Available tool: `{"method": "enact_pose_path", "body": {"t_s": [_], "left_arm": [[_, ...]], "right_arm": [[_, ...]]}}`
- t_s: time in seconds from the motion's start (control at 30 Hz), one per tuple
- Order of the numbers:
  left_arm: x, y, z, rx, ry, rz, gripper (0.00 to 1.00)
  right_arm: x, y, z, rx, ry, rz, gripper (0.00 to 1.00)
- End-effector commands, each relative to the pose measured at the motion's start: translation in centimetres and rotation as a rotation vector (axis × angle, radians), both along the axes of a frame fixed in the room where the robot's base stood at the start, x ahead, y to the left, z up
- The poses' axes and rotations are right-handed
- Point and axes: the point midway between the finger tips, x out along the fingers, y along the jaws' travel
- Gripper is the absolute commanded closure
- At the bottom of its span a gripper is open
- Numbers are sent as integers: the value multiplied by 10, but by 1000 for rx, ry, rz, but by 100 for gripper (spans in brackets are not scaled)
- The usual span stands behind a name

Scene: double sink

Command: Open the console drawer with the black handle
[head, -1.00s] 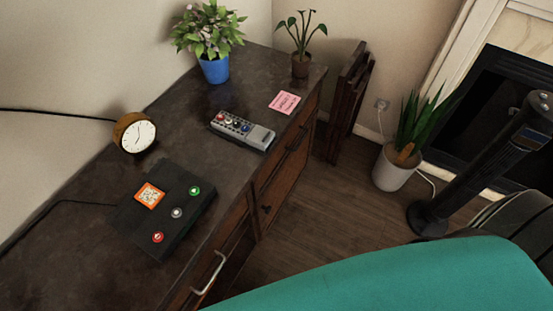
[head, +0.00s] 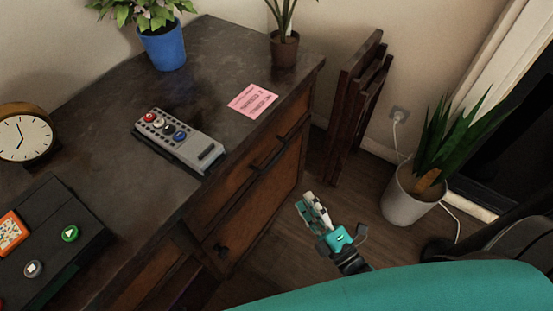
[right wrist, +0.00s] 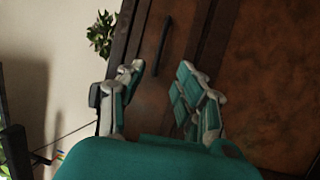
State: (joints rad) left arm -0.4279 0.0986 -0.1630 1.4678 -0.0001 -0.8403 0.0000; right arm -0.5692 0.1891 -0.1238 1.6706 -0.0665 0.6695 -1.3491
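The dark wooden console (head: 215,50) stands on the left in the head view. Its upper drawer (head: 229,196) looks shut and has a long dark bar handle (head: 280,152). In the right wrist view the black handle (right wrist: 161,46) lies ahead, beyond the fingertips. My right gripper (head: 311,204) is in front of the console, to the right of the handle in the head view. In the right wrist view my right gripper (right wrist: 157,82) has its fingers spread with nothing between them, apart from the handle. My left gripper is not in view.
A remote (head: 180,139), a pink note (head: 252,101), a clock (head: 23,137), a black box (head: 55,238) and two potted plants stand on the console. Dark folded wood (head: 352,100) leans by the wall. A grey planter (head: 408,197) stands right. Floor lies between.

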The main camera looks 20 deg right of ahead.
Motion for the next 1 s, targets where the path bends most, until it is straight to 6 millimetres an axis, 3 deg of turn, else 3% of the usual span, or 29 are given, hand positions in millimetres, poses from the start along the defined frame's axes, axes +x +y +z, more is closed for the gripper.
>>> {"method": "enact_pose_path", "body": {"t_s": [0.6, 0.8, 1.0], "left_arm": [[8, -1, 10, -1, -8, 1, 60], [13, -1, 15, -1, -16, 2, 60], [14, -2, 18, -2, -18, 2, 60]], "right_arm": [[123, 33, 22, 3, 1, 1, 66], [143, 38, 25, 2, 3, 0, 66], [147, 40, 25, 2, 5, 0, 66]]}}
